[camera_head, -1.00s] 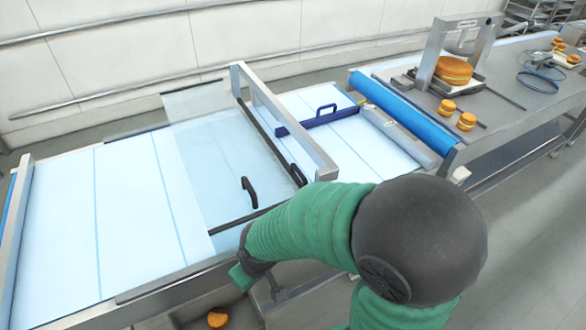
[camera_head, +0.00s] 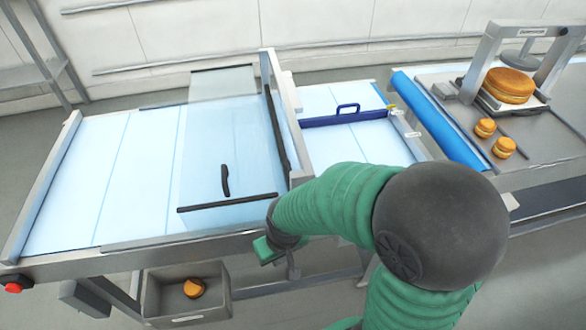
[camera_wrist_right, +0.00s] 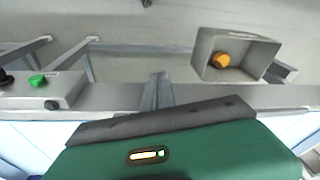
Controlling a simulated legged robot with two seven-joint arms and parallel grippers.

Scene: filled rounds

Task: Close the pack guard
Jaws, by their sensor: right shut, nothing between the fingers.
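The clear guard panel (camera_head: 215,125) stands over the white belt, left of a metal frame, with dark bars along its edges. It has a black handle (camera_head: 225,180) near its front edge. I cannot tell from these views how far it is open. My right gripper (camera_head: 266,251) is at the belt's front rail, below and right of the handle and apart from it. It is shut and empty. In the right wrist view its green body and dark pad fill the bottom, and its fingertips are not clear. My left gripper is not in view.
A metal frame post (camera_head: 275,110) stands right of the panel. A blue bar with a handle (camera_head: 345,117) crosses the belt further right. A grey bin (camera_head: 215,290) holding an orange bun hangs below the front rail. A red button (camera_head: 14,288) is at the lower left.

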